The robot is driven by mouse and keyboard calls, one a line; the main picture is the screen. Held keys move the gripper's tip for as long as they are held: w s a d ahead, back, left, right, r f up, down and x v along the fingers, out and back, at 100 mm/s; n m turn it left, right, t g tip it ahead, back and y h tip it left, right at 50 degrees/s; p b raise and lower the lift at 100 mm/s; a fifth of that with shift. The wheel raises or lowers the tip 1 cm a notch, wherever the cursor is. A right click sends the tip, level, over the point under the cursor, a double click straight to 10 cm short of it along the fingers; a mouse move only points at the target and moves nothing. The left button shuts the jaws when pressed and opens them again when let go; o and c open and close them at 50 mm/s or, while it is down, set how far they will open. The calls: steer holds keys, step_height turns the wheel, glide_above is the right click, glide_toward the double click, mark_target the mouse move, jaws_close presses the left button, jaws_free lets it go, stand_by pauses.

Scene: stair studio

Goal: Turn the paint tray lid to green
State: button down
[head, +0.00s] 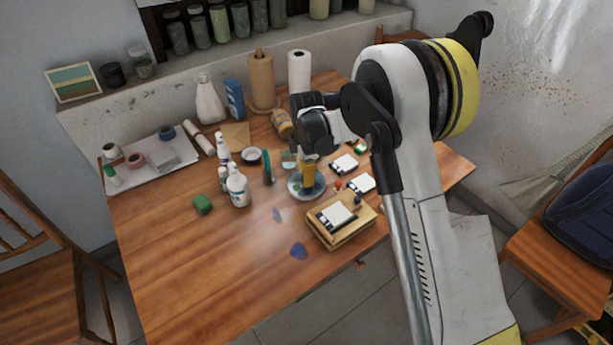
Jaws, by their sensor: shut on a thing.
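The round paint tray (294,193) lies flat on the wooden table, right of its middle. It looks pale blue-grey with a darker rim. My gripper (308,184) points down over it from the upper right and is shut on the paint tray lid, at its middle. The yellow fingers and dark wrist cover much of the lid, so its grip point is hidden. The colour markings on the lid are too small and too covered to read, and I cannot tell which colour it is turned to.
The table's front left is clear.

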stand_by(0.3)
steer(key=c, duration=1.1)
jaws_free()
steer(key=shift+r, duration=0.1)
step_height(320, 180, up, 12)
